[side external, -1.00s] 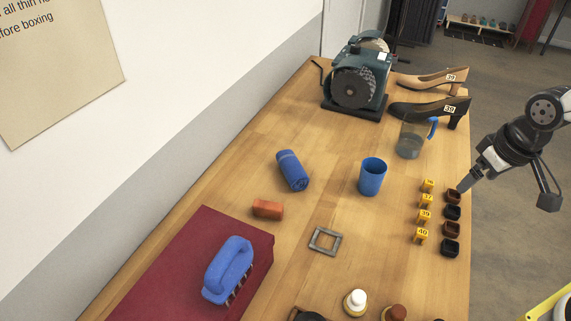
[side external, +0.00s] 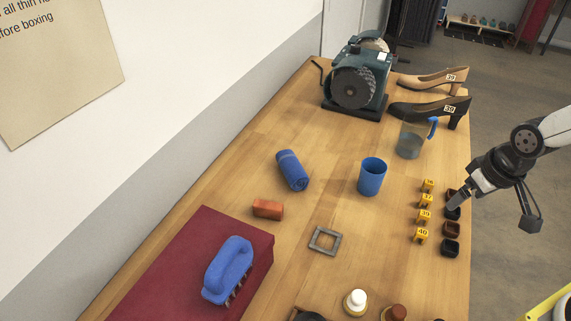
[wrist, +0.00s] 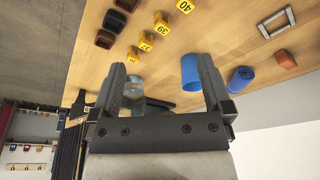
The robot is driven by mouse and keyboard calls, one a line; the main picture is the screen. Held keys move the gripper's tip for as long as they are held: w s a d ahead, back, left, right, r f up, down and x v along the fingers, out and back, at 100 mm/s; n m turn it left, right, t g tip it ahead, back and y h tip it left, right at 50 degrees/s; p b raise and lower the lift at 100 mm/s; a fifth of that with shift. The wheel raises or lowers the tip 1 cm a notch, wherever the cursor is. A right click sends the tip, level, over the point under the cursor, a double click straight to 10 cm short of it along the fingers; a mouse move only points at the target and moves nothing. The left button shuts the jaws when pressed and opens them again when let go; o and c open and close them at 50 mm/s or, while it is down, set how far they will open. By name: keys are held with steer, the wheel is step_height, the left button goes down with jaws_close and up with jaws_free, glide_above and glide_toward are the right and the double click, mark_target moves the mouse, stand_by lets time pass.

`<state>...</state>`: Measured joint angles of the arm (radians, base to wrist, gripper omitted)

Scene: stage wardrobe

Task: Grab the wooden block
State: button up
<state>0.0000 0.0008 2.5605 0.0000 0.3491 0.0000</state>
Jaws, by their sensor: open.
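A reddish-orange rectangular block (side external: 267,208) lies on the wooden table, just beyond the corner of the dark red board. It is the only thing here that resembles the wooden block; it also shows at the right of the wrist view (wrist: 284,56). My gripper (side external: 451,203) is over the table's right edge, close to the small dark caps, far to the right of the block. In the wrist view my gripper (wrist: 162,84) has its two fingers wide apart with nothing held between them.
A blue cup (side external: 372,177), a rolled blue cloth (side external: 292,170) and a grey square frame (side external: 325,240) lie between my gripper and the block. Yellow numbered markers (side external: 422,215) stand near the gripper. A blue brush (side external: 229,270) rests on the red board (side external: 190,245).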

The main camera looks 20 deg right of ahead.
steer(key=shift+c, duration=0.2)
steer(key=shift+c, duration=1.2)
steer(key=m+y, duration=1.1)
steer(key=m, duration=0.7)
glide_above(282, 211)
steer(key=s+d, duration=0.6)
steer(key=s, duration=0.2)
step_height(282, 211, down, 9)
steer(key=shift+r, duration=0.2)
steer(key=w+f+m+t, duration=0.1)
steer(key=m, duration=0.1)
steer(key=w+a+f+m+t, duration=0.1)
steer(key=w+m, duration=0.1)
steer(key=w+a+f+m+t, duration=0.1)
steer(key=t, duration=0.1)
steer(key=shift+w+a+m, duration=0.2)
steer(key=shift+w+m, duration=0.2)
steer(key=shift+w+f+m+t, duration=0.2)
steer(key=shift+w+m+t, duration=0.2)
steer(key=shift+a, duration=0.1)
